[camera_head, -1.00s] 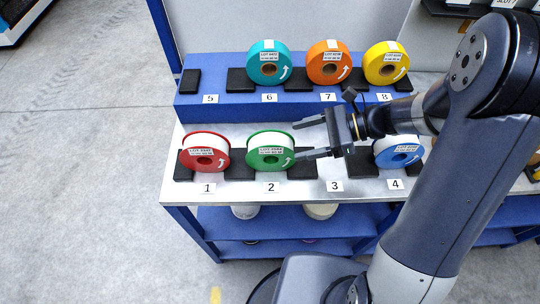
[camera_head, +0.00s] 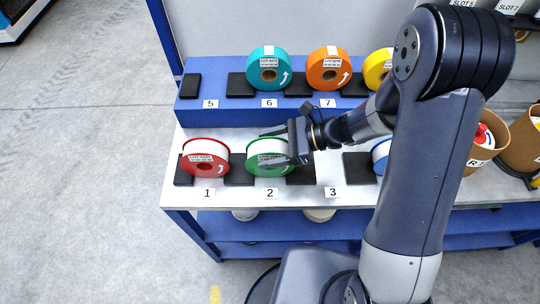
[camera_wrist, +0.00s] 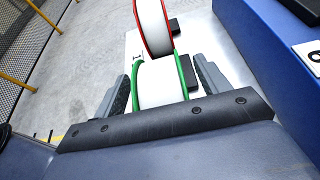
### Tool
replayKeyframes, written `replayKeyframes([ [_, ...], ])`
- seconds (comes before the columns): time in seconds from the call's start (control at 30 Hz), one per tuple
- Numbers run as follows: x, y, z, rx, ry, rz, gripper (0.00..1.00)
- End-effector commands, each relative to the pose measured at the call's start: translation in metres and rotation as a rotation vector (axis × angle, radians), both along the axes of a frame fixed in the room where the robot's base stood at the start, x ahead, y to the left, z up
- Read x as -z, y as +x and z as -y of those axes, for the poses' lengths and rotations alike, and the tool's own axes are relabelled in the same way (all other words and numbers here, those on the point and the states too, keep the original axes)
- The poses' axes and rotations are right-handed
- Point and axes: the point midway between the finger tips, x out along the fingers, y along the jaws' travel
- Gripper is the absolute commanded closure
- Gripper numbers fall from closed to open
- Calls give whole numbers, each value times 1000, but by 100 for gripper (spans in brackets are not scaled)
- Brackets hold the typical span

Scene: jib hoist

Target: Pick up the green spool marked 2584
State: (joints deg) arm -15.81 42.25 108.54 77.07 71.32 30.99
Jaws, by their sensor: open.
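The green spool (camera_head: 267,168) stands upright on the lower shelf at label 2, between dark blocks. Its lot label is partly hidden behind my gripper, so I cannot read the number. My gripper (camera_head: 272,146) is open, with its fingers reaching left on either side of the spool in the head view. In the wrist view the green spool (camera_wrist: 160,84), with a white middle, lies between the two open fingers (camera_wrist: 162,88). I cannot tell whether the fingers touch it.
A red spool (camera_head: 205,157) stands left at label 1, just beyond the green one in the wrist view. Teal (camera_head: 268,68), orange (camera_head: 328,68) and yellow (camera_head: 376,68) spools stand on the raised blue step behind. A blue spool (camera_head: 381,155) is partly hidden by my arm.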

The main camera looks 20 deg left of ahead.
Motion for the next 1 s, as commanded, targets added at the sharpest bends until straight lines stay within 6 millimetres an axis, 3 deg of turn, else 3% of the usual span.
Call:
replayKeyframes([
  [0.73, 0, 0, 0, 0, 0, 0, 89],
  [1.0, -2, 0, 0, -1, 2, 1, 89],
])
